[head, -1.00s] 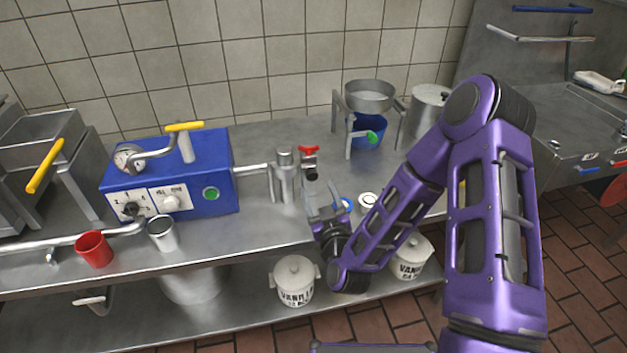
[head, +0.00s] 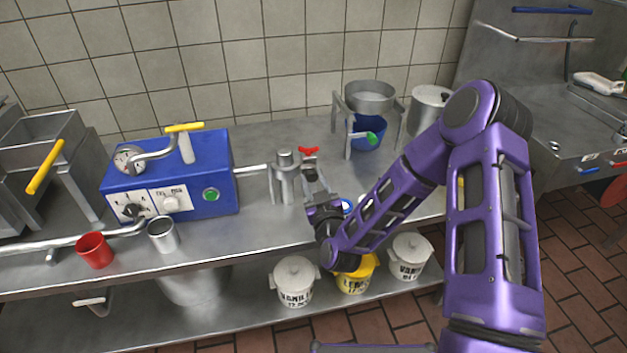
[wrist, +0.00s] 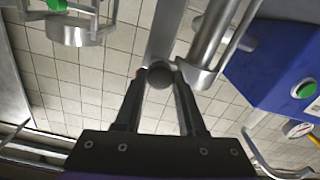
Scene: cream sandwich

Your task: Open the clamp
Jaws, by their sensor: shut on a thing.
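The clamp's grey lever with its dark round knob (wrist: 159,75) shows in the centre of the wrist view. A red wing-shaped handle (head: 308,150) stands above it in the head view, beside the steel cylinder (head: 286,178) on the counter. My gripper (wrist: 160,80) is shut on the knob, with one finger on each side of it. In the head view my gripper (head: 313,184) reaches up to the clamp from the front, and its fingers partly hide the knob.
A blue machine (head: 208,180) stands left of the cylinder, with a red cup (head: 95,250) and a metal cup (head: 162,236) before it. A blue bucket (head: 368,132) under a steel pan stands behind right. Lidded pots, including a yellow one (head: 356,275), sit on the lower shelf.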

